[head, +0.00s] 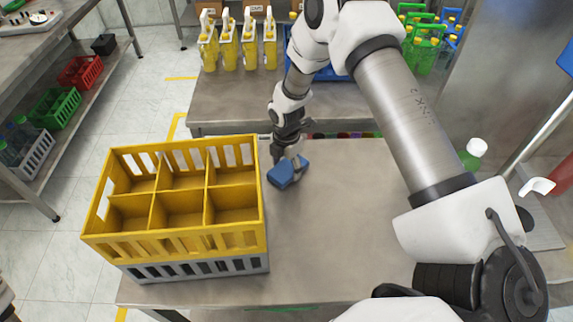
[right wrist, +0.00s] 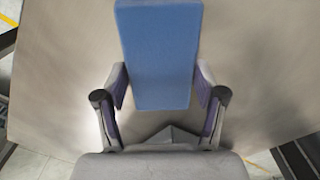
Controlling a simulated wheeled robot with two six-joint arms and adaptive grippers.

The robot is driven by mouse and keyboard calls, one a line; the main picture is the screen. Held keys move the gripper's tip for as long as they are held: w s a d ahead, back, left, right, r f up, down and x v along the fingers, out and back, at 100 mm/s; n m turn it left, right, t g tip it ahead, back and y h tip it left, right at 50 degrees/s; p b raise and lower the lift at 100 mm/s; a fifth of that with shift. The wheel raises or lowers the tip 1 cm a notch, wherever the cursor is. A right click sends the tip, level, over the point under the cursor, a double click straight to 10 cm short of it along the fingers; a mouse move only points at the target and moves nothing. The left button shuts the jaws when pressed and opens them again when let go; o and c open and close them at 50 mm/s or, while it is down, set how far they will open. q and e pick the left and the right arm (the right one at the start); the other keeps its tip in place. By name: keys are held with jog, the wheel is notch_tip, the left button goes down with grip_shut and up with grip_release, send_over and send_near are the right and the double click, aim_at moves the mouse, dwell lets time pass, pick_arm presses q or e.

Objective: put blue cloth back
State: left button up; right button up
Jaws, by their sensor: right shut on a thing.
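The blue cloth (head: 283,174) shows as a small folded block at my right gripper (head: 290,161), just right of the yellow crate. In the right wrist view the cloth (right wrist: 158,55) lies between the two fingers of my right gripper (right wrist: 163,90), which are shut on its sides. Its far end reaches past the fingertips. I cannot tell whether the cloth touches the table (head: 340,230) or is a little above it. My left gripper is not in view.
The yellow crate (head: 180,243) with several empty compartments stands on a grey crate (head: 195,268) at the table's left. The table right of it is mostly clear. Yellow bottles (head: 228,52) stand on a back table.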

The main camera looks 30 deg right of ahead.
aim_at(286, 168)
jog(key=shift+f, duration=0.1)
jog(key=o, duration=1.1)
jog(key=shift+r, duration=0.45)
notch_tip(286, 168, up, 11)
jog(key=b, duration=0.1)
jog(key=shift+r, duration=0.2)
